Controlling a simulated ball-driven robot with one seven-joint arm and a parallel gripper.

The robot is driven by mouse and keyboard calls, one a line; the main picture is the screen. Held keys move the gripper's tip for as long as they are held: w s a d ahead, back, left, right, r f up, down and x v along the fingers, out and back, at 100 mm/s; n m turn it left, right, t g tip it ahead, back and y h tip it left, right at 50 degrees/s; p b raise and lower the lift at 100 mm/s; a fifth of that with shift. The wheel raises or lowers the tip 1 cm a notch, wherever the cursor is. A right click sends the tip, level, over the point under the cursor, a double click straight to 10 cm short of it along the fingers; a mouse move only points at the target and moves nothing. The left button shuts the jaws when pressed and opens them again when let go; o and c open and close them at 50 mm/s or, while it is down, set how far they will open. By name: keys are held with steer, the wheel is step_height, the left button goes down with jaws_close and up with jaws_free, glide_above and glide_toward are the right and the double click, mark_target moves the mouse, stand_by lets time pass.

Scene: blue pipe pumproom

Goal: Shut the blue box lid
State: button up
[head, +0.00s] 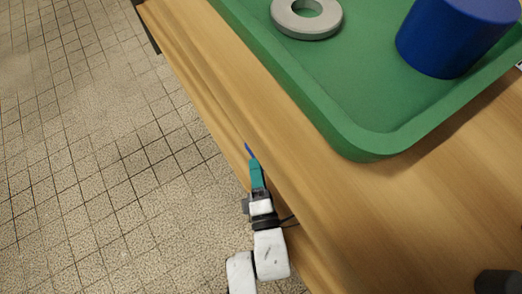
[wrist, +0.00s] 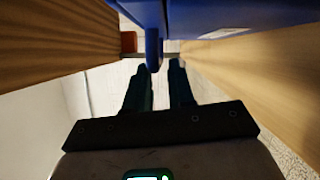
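In the wrist view a blue body (wrist: 245,14), which looks like part of the blue box, fills the top. A narrow blue upright piece (wrist: 153,40) comes down from it towards my fingertips. It may be the edge of the lid, but I cannot tell. My gripper (wrist: 161,67) is open, its two dark fingers apart, with the blue piece's end close to the left fingertip. I cannot tell whether they touch. In the head view my gripper (head: 251,158) is beside the table's edge, with only a blue sliver (head: 248,149) at its tip. The rest of the box is hidden.
The wooden table (head: 215,85) bears a green tray (head: 300,85) with a grey ring (head: 293,27) and a blue cylinder (head: 447,40). Wooden surfaces flank my gripper in the wrist view. A small red thing (wrist: 128,41) is left of the blue piece. Tiled floor (head: 90,130) is clear at left.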

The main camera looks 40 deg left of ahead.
steer(key=p+v, duration=0.1)
steer(key=v, duration=0.5)
steer(key=shift+s+d+f+p, duration=0.1)
steer(key=shift+s+d+p, duration=0.2)
steer(key=shift+p, duration=0.1)
